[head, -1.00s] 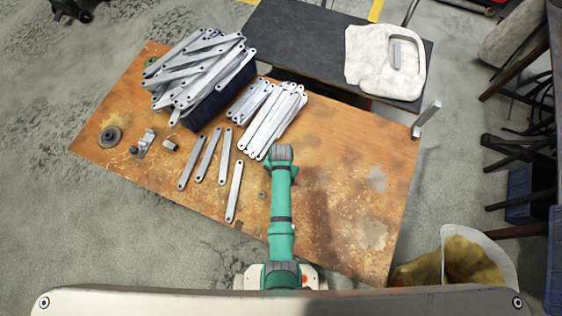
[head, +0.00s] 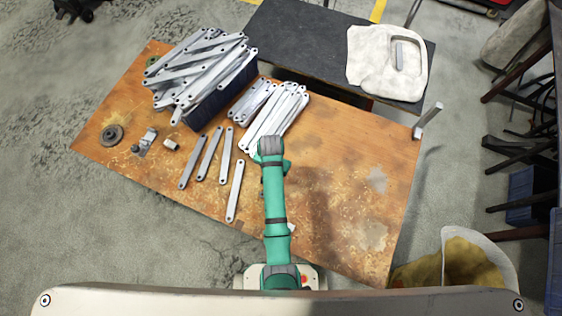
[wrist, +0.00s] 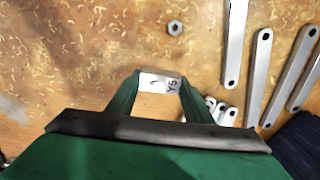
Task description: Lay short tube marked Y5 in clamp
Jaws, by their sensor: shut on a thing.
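A short light-grey tube marked Y5 (wrist: 159,84) is held between the two fingers of my gripper (wrist: 160,80) in the wrist view. My gripper is shut on it, above the wooden bench. In the head view the tube and fingers are hidden under my arm's wrist. A small metal fixture that looks like the clamp (head: 147,138) stands at the left of the bench, well left of my arm. A short metal piece (head: 171,145) lies just right of it.
The bench (head: 340,140) carries a dark bin (head: 225,97) heaped with bracket strips, stacked strips (head: 275,120), several loose strips (head: 236,190) and a disc (head: 111,134). A hex nut (wrist: 175,28) lies near my gripper. The bench's right side is mostly clear.

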